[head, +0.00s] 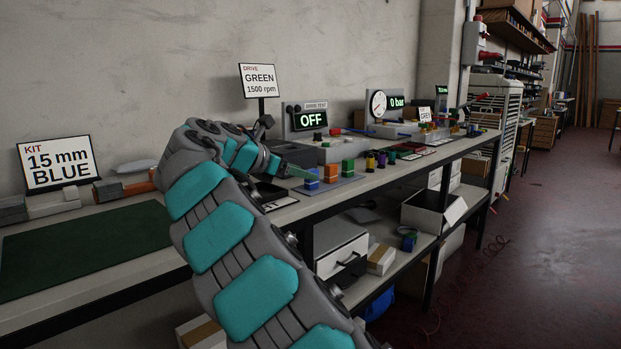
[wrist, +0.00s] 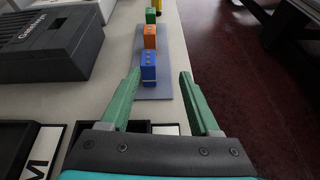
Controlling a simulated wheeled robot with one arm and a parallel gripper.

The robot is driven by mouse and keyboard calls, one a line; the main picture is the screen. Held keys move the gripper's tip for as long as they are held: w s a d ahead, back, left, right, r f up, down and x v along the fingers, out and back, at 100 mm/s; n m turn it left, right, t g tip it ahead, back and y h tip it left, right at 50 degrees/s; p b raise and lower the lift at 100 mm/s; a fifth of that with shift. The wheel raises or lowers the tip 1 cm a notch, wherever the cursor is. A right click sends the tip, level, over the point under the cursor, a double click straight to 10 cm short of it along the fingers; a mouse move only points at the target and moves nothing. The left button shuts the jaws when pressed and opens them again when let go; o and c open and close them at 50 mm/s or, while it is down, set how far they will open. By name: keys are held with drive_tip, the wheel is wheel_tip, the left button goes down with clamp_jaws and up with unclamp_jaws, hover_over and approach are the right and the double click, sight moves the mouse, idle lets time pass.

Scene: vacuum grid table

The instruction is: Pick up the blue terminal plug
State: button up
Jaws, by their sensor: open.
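The blue terminal plug (wrist: 148,67) is a small upright block with dark dots on top. It stands at the near end of a grey strip (wrist: 153,90), in a row with an orange block (wrist: 150,37) and a green block (wrist: 150,15) behind it. In the head view the blue plug (head: 312,180) is just right of my gripper. My gripper (wrist: 160,75) is open, with its two green fingers apart and the blue plug showing between and beyond them. No contact with the plug is visible. In the head view my arm hides part of the bench.
A dark grey case (wrist: 45,42) lies left of the strip. Dark trays (wrist: 15,145) lie below my gripper. The bench edge and red floor (wrist: 240,60) are to the right. A drive test unit (head: 308,121) reading OFF stands behind the row of blocks.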

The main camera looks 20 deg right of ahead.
drive_tip(key=shift+w+f+n, duration=0.1)
drive_tip(key=shift+w+n, duration=0.5)
drive_tip(key=shift+w, duration=0.2)
drive_tip(key=shift+w+d+f, duration=0.15)
drive_tip(key=shift+d, duration=0.1)
drive_tip(key=x, duration=0.7)
drive_tip(key=shift+w+d, duration=0.15)
drive_tip(key=shift+d, duration=0.05)
clamp_jaws()
